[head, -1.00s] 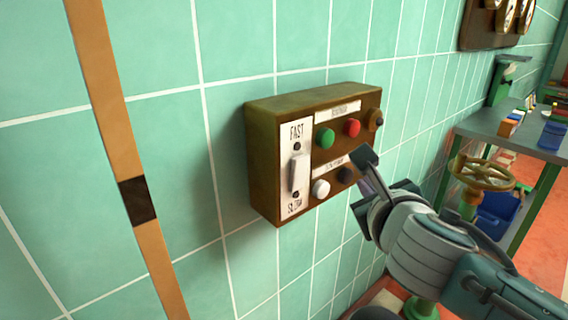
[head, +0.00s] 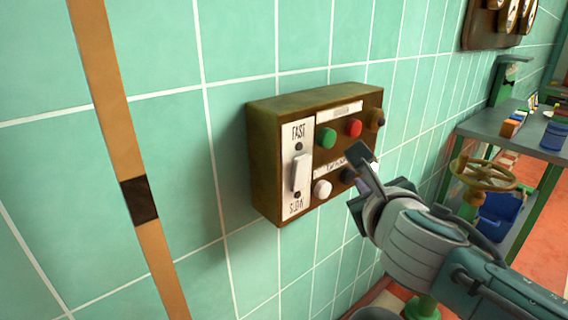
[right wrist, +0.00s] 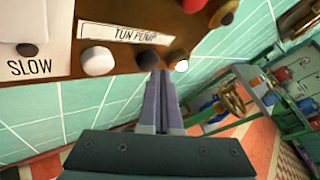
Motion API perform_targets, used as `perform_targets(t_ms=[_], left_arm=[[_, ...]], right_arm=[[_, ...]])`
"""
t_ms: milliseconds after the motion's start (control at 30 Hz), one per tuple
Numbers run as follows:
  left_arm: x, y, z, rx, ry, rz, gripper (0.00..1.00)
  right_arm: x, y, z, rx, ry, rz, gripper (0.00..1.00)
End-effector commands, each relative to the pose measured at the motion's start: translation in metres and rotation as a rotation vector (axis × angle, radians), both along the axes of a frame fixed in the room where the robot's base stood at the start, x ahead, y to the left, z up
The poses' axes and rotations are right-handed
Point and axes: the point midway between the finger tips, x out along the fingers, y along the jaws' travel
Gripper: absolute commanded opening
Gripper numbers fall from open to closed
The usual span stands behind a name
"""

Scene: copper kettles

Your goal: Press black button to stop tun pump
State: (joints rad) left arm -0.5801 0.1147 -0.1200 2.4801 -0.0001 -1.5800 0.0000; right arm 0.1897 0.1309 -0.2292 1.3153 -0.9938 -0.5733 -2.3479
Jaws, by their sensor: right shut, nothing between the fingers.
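The brown control box (head: 262,165) is on the tiled wall. In the head view the black button (head: 348,175) is partly hidden by my right gripper (head: 357,181). My right gripper is shut and empty. In the right wrist view its fingertips (right wrist: 160,74) are at the black button's lower right edge; I cannot tell whether they touch it. My left gripper is not in view.
The box also has green (head: 326,138), red (head: 353,128) and brown (head: 375,119) upper buttons and a FAST/SLOW switch (head: 300,172). A brass valve wheel (head: 483,173) and a table (head: 490,127) stand at right.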

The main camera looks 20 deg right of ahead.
Motion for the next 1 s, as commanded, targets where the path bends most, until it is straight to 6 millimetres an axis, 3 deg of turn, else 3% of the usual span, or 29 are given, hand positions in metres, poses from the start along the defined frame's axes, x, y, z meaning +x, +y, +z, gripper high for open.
perform_targets(t_ms=[1000], left_arm=[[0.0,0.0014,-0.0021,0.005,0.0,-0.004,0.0]], right_arm=[[0.0089,0.0041,0.0003,0.0,-0.001,0.001,0.0]])
